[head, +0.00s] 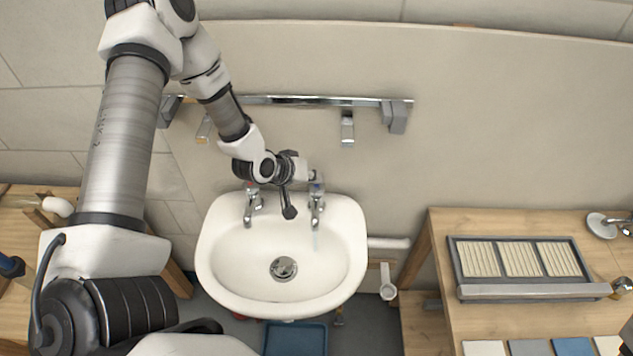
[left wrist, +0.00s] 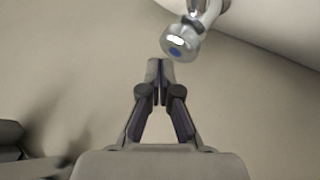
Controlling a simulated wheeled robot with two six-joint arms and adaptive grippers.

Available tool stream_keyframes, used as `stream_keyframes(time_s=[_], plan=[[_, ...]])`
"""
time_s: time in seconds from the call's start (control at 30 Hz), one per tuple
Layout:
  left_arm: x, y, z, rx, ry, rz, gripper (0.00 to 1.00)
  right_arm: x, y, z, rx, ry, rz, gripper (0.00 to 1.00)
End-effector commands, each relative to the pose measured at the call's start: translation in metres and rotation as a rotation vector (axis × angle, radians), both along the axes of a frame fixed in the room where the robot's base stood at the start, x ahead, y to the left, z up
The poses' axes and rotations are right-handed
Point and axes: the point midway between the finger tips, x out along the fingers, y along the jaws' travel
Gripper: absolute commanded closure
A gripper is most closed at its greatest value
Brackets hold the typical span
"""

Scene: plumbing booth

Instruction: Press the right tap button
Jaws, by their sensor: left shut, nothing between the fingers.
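The right tap (head: 317,208) is a chrome tap on the back rim of the white sink (head: 212,262). Its round top button with a blue mark (left wrist: 175,50) shows in the left wrist view, just beyond the fingertips. My left gripper (head: 314,176) is at the top of this tap; it also shows in the left wrist view (left wrist: 159,66), shut and empty. A small gap seems to show between fingertips and button, but contact is hard to tell. A faint pale streak below the right spout looks like water.
The left tap (head: 253,207), with a red mark, stands left of my gripper. A chrome wall rail (head: 310,101) runs above the sink. A wooden bench (head: 440,222) with a slotted tray (head: 520,291) stands at the right. The basin is clear around its drain (head: 283,268).

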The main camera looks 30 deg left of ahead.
Motion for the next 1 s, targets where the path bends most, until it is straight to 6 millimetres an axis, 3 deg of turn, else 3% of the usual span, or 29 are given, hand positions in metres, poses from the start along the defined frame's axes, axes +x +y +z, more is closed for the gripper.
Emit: stream_keyframes(time_s=[0.37, 0.83, 1.0], plan=[[0.0, 0.0, 0.004, 0.0, -0.001, 0.001, 1.0, 0.0, 0.0, 0.003, 0.0, 0.0, 0.0, 0.6], [0.0, 0.0, 0.05, 0.0, -0.002, -0.001, 1.0, 0.0, 0.0, 0.042, 0.0, 0.0, 0.0, 0.6], [0.0, 0.0, 0.054, 0.0, -0.002, -0.001, 1.0, 0.0, 0.0, 0.045, 0.0, 0.0, 0.0, 0.6]])
